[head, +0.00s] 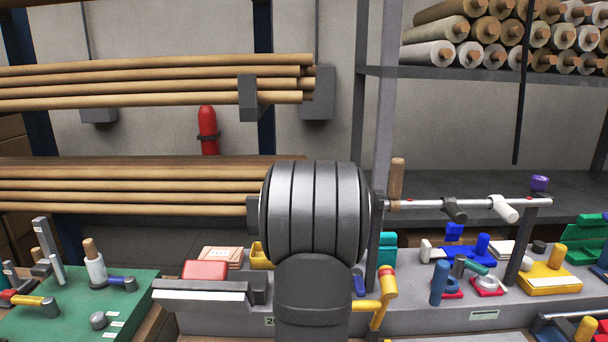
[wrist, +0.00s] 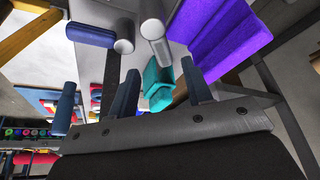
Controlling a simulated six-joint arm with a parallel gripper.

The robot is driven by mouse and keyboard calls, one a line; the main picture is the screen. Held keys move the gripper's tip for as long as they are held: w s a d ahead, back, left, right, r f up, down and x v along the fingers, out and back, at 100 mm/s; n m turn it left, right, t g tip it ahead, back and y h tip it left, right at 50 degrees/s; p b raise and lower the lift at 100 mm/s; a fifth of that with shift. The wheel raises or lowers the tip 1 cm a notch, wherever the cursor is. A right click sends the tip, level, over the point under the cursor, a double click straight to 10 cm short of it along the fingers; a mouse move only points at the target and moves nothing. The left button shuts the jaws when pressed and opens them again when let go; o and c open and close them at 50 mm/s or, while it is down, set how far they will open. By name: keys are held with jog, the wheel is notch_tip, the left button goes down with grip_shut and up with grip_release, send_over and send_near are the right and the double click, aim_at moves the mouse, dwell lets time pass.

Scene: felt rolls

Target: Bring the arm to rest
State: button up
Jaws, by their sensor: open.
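My gripper (wrist: 160,90) shows in the wrist view with its two dark fingers spread apart. It is open, and I see nothing clamped between the fingers. A teal block (wrist: 157,85) shows beyond the gap between them; I cannot tell how far off it is. In the head view, my dark grey arm stands upright in the middle and hides part of the bench; the fingers cannot be made out there.
A grey bench (head: 405,322) carries a teal piece (head: 386,250), a yellow block (head: 548,281) and a rail (head: 425,204) on posts. A green mat (head: 130,290) with tools lies at left. Long tan rolls (head: 150,75) rest on racks behind. A purple piece (wrist: 225,40) shows near the right finger.

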jog(key=x, duration=0.6)
jog(key=shift+d+f, duration=0.2)
jog(key=shift+f, duration=0.05)
jog(key=shift+w+a+r+n+t+y, duration=0.1)
jog(key=shift+w+a+n+t+y, duration=0.1)
jog(key=shift+n, duration=0.4)
jog(key=shift+w+a+r+n+t+y, duration=0.1)
jog(key=shift+n+t, duration=0.1)
jog(key=shift+n, duration=0.4)
